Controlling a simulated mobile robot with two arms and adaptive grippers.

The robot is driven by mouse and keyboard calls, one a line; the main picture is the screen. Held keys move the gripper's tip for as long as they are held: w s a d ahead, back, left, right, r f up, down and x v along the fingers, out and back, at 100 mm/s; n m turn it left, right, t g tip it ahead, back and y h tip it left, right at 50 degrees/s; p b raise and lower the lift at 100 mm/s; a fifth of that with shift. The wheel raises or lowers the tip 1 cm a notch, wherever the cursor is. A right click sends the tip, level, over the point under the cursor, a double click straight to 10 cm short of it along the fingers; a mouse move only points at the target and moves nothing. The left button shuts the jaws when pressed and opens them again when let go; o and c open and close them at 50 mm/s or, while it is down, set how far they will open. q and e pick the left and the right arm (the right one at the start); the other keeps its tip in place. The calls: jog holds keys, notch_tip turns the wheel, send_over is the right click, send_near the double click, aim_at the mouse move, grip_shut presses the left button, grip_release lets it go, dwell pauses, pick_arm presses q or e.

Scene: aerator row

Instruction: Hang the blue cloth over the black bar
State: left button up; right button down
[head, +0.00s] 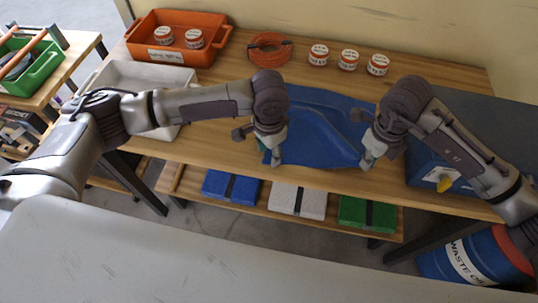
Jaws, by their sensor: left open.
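The blue cloth (318,118) lies spread on the wooden workbench, with a few folds and its front part near the bench's front edge. My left gripper (275,157) is open at the cloth's front left corner. My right gripper (367,160) is at the front right corner; its fingers are too small to tell whether they grip the cloth. Both wrists hide parts of the cloth's sides. I cannot make out a black bar in the head view.
An orange bin (215,50) with two jars, a white tray (110,75), a coiled orange cable (270,50) and three jars (348,60) stand behind and left. A blue box (425,170) is at right. Coloured cases (297,200) lie on the lower shelf; a waste-oil drum (470,262) stands front right.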

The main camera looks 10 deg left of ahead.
pick_arm(q)
jog(key=shift+f, duration=0.15)
jog(key=shift+c, duration=0.3)
jog(key=shift+f, duration=0.1)
grip_shut()
jog(key=shift+r, duration=2.6)
